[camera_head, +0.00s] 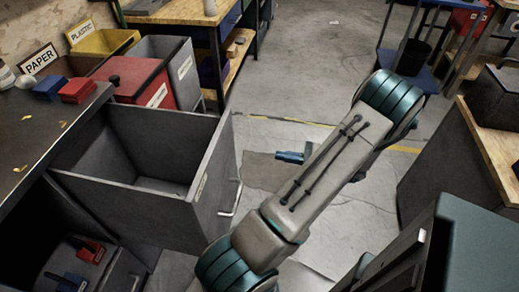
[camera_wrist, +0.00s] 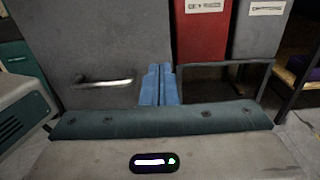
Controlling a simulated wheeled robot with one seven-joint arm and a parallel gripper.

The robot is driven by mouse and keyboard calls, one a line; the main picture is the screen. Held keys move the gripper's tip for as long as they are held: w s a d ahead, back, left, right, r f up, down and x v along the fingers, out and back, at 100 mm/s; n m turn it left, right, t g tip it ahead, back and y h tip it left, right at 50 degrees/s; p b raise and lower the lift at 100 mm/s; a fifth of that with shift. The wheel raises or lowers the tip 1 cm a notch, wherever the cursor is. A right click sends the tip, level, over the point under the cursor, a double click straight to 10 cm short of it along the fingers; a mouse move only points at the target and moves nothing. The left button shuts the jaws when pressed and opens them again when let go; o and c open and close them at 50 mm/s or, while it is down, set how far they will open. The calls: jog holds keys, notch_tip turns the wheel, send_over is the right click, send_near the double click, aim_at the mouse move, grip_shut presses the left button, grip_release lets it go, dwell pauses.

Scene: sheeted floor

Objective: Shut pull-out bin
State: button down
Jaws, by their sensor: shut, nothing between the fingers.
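The pull-out bin (camera_head: 205,180) is a grey open-topped box at left in the head view. It stands out from under the dark counter, and the part of its inside that I see is empty. Its front panel (camera_wrist: 110,40) fills the upper left of the wrist view, with a metal bar handle (camera_wrist: 102,82); the handle also shows in the head view (camera_head: 234,200). My gripper (camera_head: 280,156) has blue fingers, shut and empty, to the right of the front panel. In the wrist view the fingers (camera_wrist: 160,70) point at the panel's right part; I cannot tell whether they touch it.
A red bin (camera_head: 130,78), a grey bin (camera_head: 178,62) and a yellow bin (camera_head: 103,41) stand behind the pull-out bin. The counter (camera_head: 40,125) carries small red and blue objects. A wooden-topped bench (camera_head: 490,140) is at right. Floor between is clear.

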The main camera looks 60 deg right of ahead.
aim_at(233, 148)
jog(key=b+x, duration=0.1)
jog(key=x, duration=1.2)
